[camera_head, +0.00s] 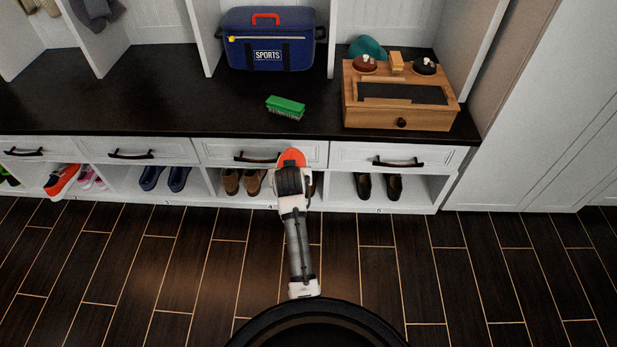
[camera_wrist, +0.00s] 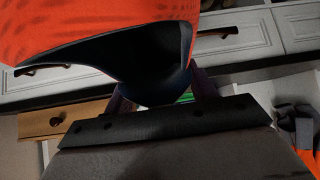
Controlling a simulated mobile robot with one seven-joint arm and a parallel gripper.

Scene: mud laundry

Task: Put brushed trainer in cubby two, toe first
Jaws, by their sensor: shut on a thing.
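An orange trainer (camera_head: 292,157) is held at my gripper (camera_head: 291,168), in front of the bench drawers near the middle of the head view. In the wrist view the orange trainer (camera_wrist: 90,35) fills the upper left, its dark collar opening toward the jaws. My gripper (camera_wrist: 163,92) is shut on the collar end; the contact is partly hidden. Another orange trainer (camera_head: 63,179) lies in a cubby at the far left, beside pink shoes (camera_head: 90,178). That cubby's number is too small to read surely. My gripper is well to the right of it.
Blue shoes (camera_head: 165,178), brown shoes (camera_head: 243,181) and black shoes (camera_head: 379,186) occupy other cubbies. A green brush (camera_head: 286,106), wooden box (camera_head: 400,115) and blue sports bag (camera_head: 268,40) stand on the dark bench top (camera_head: 150,100). Drawer handles (camera_head: 130,154) protrude. The floor is clear.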

